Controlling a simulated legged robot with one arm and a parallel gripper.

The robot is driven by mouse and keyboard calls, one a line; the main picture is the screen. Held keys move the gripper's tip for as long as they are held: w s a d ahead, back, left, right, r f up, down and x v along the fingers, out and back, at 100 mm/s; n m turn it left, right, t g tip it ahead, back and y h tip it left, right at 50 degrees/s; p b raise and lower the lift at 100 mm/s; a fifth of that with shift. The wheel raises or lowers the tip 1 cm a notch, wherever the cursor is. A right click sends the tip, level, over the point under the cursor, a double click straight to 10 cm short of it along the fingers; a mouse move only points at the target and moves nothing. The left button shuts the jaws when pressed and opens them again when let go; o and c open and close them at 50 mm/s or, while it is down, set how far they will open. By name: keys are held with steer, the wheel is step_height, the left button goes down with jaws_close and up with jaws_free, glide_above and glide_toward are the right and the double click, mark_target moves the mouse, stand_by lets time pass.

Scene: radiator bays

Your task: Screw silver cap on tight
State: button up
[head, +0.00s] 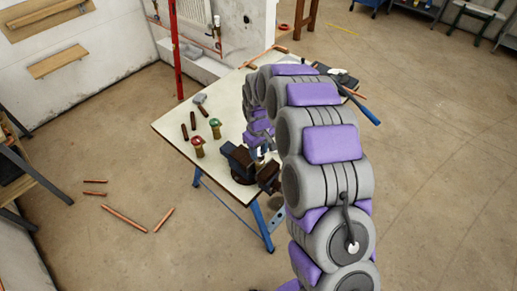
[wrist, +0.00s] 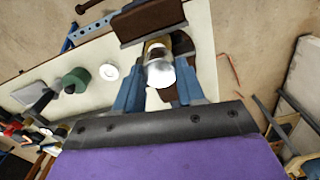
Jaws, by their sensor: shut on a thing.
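The silver cap (wrist: 160,75) sits between the blue fingers of my gripper (wrist: 158,82) in the wrist view. My gripper is shut on it. Just beyond the cap is a brass-coloured body (wrist: 155,49), in line with it and between the brown jaws of a vise (wrist: 150,20). Whether the cap is fully seated cannot be seen. In the head view the vise (head: 240,163) stands at the near edge of the workbench (head: 185,117). My arm hides most of my gripper there, and only a small bright patch shows beside the vise.
A red-handled fitting (head: 197,147) and a green-handled fitting (head: 215,128) stand on the bench left of the vise. Tools with brown handles (head: 188,127) lie behind them. Copper pipes (head: 124,218) lie on the floor at left. A red post (head: 175,50) rises behind the bench.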

steer(key=shift+f, duration=0.4)
steer(key=o, duration=1.1)
steer(key=shift+a, duration=0.1)
steer(key=shift+r, duration=0.5)
step_height(320, 180, up, 16)
steer(key=shift+a+r, duration=0.1)
